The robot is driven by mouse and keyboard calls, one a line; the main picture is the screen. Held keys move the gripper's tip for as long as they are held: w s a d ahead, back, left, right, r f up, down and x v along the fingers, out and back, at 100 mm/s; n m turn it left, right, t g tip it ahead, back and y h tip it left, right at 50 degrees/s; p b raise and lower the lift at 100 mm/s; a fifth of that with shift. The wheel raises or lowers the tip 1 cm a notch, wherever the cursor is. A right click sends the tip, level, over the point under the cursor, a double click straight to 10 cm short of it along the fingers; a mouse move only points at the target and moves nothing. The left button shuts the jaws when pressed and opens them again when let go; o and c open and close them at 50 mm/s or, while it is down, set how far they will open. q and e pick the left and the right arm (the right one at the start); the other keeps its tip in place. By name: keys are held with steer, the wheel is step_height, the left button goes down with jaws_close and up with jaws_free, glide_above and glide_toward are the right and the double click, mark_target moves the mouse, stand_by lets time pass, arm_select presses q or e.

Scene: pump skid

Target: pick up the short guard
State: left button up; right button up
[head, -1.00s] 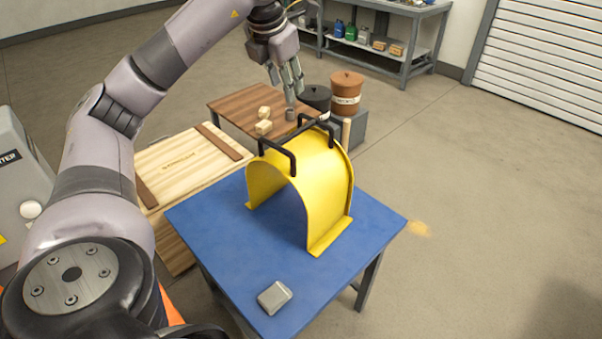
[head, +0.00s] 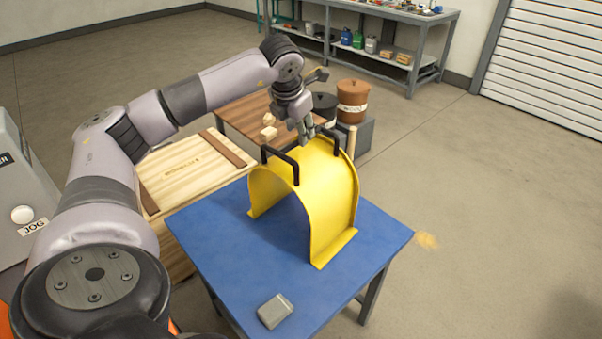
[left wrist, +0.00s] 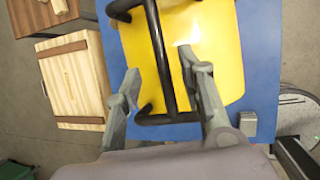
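The short guard is a yellow arch (head: 325,185) with black handles (head: 282,158) on top, standing on the blue table (head: 230,235). My left gripper (head: 304,140) hangs just above the top of the guard, near the handles. In the left wrist view, my left gripper (left wrist: 160,65) is open. Its two fingers lie on either side of a black bar over the yellow guard (left wrist: 215,45), with gaps between. Whether a finger touches the bar I cannot tell. My right gripper is not in view.
A small grey block (head: 275,311) lies at the table's near corner. A wooden crate (head: 190,170) stands to the left. Behind are a brown table (head: 240,118) with small wooden blocks, a brown pot (head: 352,100) and a dark pot.

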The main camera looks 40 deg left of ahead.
arm_select(q)
steer(key=shift+w+f+p, duration=0.15)
steer(key=shift+f+p, duration=0.15)
steer(key=shift+f, duration=0.1)
steer(key=p+x, duration=0.1)
steer(key=x, duration=0.2)
steer(key=shift+w+f, duration=0.1)
steer(key=shift+f, duration=0.3)
steer(key=shift+w+a+f, duration=0.1)
steer(key=shift+w+f, duration=0.05)
steer(key=shift+f, duration=0.25)
steer(key=shift+f, duration=0.2)
steer(key=shift+c, duration=0.3)
jaws_close()
